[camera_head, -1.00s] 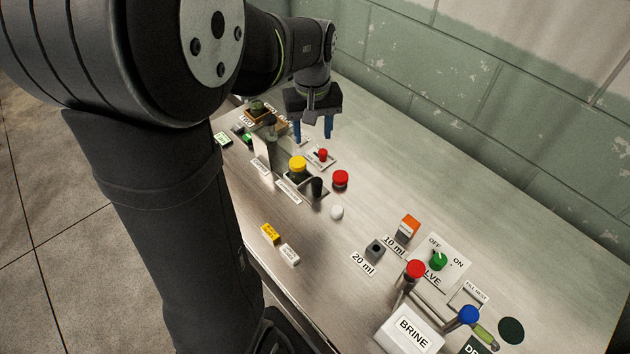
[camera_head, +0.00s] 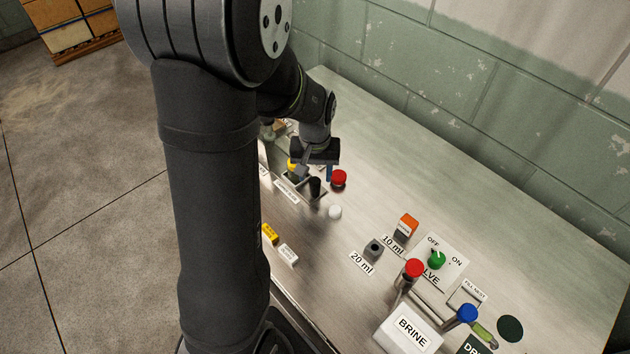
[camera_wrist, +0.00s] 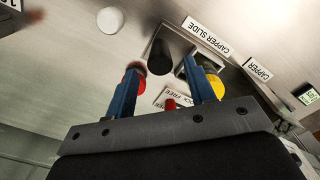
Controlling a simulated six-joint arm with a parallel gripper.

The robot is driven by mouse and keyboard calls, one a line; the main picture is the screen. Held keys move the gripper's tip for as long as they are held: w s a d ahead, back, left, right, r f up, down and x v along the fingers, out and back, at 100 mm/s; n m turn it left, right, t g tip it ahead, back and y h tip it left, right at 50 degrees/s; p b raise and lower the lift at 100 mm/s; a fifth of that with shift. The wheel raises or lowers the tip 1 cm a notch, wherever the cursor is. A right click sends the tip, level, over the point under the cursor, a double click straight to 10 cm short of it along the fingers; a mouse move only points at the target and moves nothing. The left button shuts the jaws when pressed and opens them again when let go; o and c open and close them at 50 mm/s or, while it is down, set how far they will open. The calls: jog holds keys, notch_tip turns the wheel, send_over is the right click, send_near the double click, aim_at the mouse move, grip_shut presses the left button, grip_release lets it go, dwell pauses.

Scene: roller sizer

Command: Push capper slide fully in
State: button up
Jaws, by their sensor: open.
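The capper slide's black upright knob (camera_head: 315,187) stands on a metal plate. In the wrist view the knob (camera_wrist: 160,57) shows between and beyond the blue fingertips, beside the "CAPPER SLIDE" label (camera_wrist: 208,37). My gripper (camera_head: 316,170) points down, open and empty, just behind and above the knob; it also shows in the wrist view (camera_wrist: 163,68). I cannot tell the height gap or whether a finger touches the knob. A yellow cap (camera_head: 292,166) on the capper is partly hidden behind my gripper; it shows behind the right finger in the wrist view (camera_wrist: 217,87).
A red-topped piece (camera_head: 339,178) stands close to the right of my gripper. A white ball-like knob (camera_head: 335,212) lies nearer. A "LOCK FREE" plate (camera_wrist: 176,97) with a red knob is under my gripper. The right table holds a valve panel (camera_head: 455,262) and BRINE box (camera_head: 408,330).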

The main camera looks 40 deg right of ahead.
aim_at(315, 180)
jog(key=shift+f, duration=1.95)
jog(key=shift+c, duration=0.2)
